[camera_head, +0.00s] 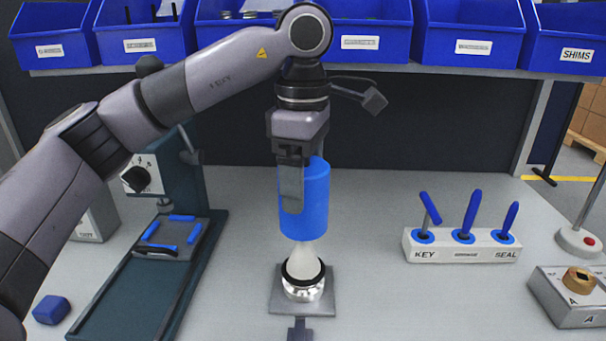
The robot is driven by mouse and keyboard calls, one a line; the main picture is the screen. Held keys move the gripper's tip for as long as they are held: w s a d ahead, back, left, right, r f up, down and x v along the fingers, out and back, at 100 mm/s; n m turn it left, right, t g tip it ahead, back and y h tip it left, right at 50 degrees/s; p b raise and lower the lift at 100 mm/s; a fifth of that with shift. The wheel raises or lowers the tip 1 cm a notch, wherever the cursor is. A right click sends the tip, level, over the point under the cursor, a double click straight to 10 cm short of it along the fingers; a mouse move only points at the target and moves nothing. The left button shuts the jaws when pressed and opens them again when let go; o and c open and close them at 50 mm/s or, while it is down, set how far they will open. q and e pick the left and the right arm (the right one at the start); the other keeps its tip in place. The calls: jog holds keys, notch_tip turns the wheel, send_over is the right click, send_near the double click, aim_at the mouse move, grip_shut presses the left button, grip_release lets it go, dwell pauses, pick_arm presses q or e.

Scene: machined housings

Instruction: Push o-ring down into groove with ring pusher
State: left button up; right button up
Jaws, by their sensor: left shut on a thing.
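My left gripper (292,185) comes down from above and is shut on the blue cylindrical ring pusher (310,200), which it holds upright. Below the pusher a pale cone (307,256) widens downward. The cone's top is hidden at or behind the pusher's lower edge; I cannot tell whether they touch. The black o-ring (303,279) lies around the base of the cone. Just under it is the shiny round metal housing (302,293), standing on a grey square plate (277,296). The groove cannot be made out. My right gripper is not in view.
A press (172,190) stands at left, with a blue block (51,310) near it. A tool stand (462,250) with blue-handled tools and a grey box (570,297) with a brass part are at right. Blue bins (368,30) line the shelf. The bench around the plate is clear.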

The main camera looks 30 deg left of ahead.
aim_at(303, 244)
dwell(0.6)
pick_arm(q)
jog(key=shift+f, duration=0.15)
jog(key=shift+f+b, duration=0.9)
jog(key=shift+f, duration=0.55)
jog(key=shift+f+b, duration=0.7)
jog(key=shift+f, duration=0.3)
jog(key=shift+f+b, duration=1.8)
jog(key=shift+f, duration=1.1)
